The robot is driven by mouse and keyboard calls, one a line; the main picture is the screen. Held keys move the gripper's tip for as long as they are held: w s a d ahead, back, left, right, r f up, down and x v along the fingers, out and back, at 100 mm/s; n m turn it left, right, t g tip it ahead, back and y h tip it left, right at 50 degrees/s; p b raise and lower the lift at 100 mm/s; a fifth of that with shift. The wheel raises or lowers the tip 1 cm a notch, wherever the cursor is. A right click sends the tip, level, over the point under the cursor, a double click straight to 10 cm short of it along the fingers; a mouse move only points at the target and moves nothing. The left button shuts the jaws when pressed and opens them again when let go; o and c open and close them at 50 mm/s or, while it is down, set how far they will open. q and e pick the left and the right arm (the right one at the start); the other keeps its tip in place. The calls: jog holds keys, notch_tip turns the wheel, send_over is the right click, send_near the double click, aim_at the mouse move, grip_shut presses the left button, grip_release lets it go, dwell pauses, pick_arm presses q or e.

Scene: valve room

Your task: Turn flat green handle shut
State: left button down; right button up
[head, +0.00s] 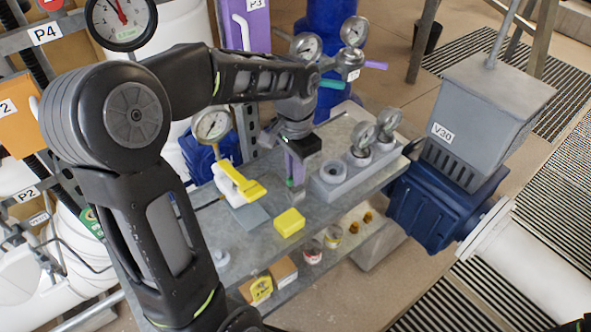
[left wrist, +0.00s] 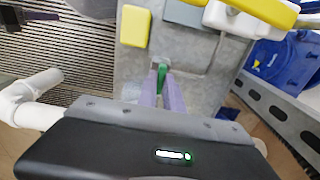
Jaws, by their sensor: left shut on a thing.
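My left gripper (head: 294,172) reaches down over the grey bench, its purple fingers close together. In the left wrist view, the fingers (left wrist: 161,88) are shut on a narrow green piece (left wrist: 161,76), which looks like the flat green handle. In the head view only a sliver of that green (head: 290,182) shows at the fingertips. Most of the handle and what it is mounted on are hidden by the fingers. Another green lever (head: 331,84) shows under the gauges behind my arm. My right gripper is not in view.
The bench (head: 262,262) holds a yellow block (head: 289,222), a yellow-and-white valve (head: 238,185), a flat grey plate (head: 252,215) and a grey gauge block (head: 345,180). A blue-and-grey V30 unit (head: 435,205) stands to the right. Gauges and purple levers (head: 375,65) stand behind.

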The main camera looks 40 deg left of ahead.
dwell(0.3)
pick_arm(q)
jog(key=c, duration=1.5)
grip_release()
jog(key=shift+r, duration=0.1)
notch_tip(320, 180, up, 8)
jog(key=shift+f+b, duration=0.15)
jog(key=shift+b, duration=0.15)
